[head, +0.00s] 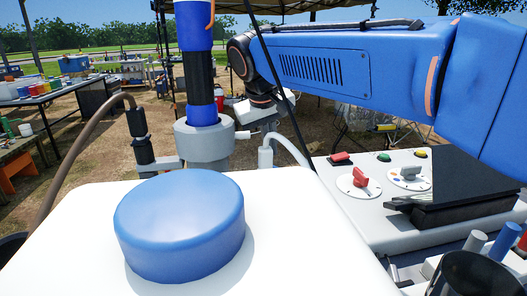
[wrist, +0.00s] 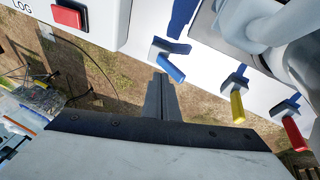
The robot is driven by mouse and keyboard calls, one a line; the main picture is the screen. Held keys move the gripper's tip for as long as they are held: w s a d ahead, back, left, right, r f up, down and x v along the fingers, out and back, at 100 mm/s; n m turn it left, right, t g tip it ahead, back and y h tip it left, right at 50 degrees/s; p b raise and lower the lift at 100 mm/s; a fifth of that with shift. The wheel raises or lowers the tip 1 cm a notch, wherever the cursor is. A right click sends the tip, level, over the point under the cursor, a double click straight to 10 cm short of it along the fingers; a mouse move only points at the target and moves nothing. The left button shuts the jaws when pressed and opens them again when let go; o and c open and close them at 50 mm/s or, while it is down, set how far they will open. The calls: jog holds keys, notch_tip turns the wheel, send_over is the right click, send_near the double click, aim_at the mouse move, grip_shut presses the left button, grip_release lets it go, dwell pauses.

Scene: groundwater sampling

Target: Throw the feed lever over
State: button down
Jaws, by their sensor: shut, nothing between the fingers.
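A white panel in the wrist view carries a row of three levers: a blue-handled lever (wrist: 170,65), a yellow-handled lever (wrist: 238,106) and a red-handled lever (wrist: 293,135). No label on the levers can be read, so I cannot tell which is the feed lever. My gripper (wrist: 160,84) is shut and empty. Its fingertips appear just below and left of the blue handle; whether they touch it cannot be told. In the head view the fingers cannot be made out clearly beneath my blue arm.
A red button (wrist: 72,14) beside the lettering "LOG" sits at the wrist view's upper left. In the head view, a console (head: 350,222) with a red knob (head: 360,178) and a grey knob (head: 411,172) stands right. A grey wellhead (head: 205,143) stands mid-left, behind a large blue cap (head: 180,225).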

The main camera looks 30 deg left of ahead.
jog(key=v, duration=1.1)
jog(key=shift+w+r, duration=0.2)
jog(key=shift+r, duration=0.1)
